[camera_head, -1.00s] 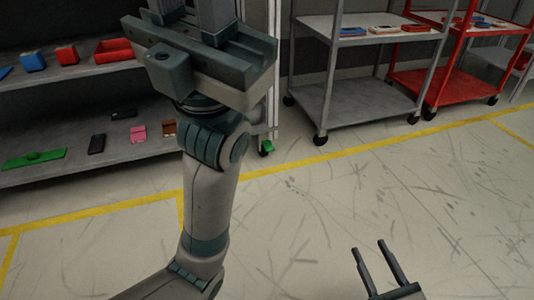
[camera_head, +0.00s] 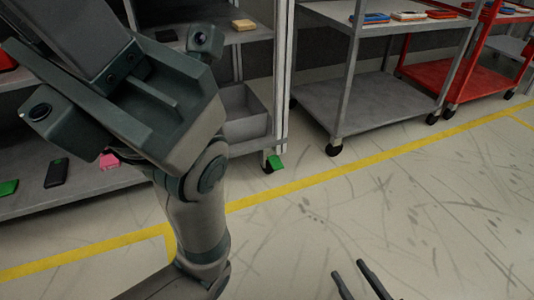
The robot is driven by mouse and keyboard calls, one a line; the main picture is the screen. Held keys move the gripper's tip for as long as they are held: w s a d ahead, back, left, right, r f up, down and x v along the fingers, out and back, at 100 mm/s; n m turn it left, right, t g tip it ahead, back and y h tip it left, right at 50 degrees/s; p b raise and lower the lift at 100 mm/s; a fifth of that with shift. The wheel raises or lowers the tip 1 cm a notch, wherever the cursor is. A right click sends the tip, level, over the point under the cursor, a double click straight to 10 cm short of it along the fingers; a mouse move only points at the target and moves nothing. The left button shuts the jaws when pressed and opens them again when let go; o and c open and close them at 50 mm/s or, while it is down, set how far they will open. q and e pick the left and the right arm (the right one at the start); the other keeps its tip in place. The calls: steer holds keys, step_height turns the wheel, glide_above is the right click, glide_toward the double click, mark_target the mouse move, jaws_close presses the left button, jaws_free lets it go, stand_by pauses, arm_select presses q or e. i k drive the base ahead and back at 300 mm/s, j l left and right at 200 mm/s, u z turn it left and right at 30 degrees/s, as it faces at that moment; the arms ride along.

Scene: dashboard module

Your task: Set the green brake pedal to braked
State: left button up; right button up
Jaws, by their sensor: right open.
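The green brake pedal (camera_head: 276,161) is small and sits low at the caster under the right front corner of the grey shelf unit, close to the floor. It looks tilted, and I cannot tell its setting. My left arm rises at the left, and its gripper body (camera_head: 75,40) is in front of the shelves, up and left of the pedal. Its fingers are not clearly shown. My right gripper (camera_head: 348,267) is open and empty at the bottom edge, over bare floor, apart from the pedal and below right of it.
The grey shelf unit holds a grey bin (camera_head: 243,112), a pink piece (camera_head: 109,160) and a dark flat piece (camera_head: 57,173). A grey cart (camera_head: 365,105) and a red cart (camera_head: 465,80) stand at the right. A yellow line (camera_head: 330,172) crosses the floor, which is clear in front.

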mark_target(276, 164)
steer(key=i+j, duration=0.25)
steer(key=i, duration=0.15)
steer(key=i+j, duration=0.2)
steer(key=i, duration=0.25)
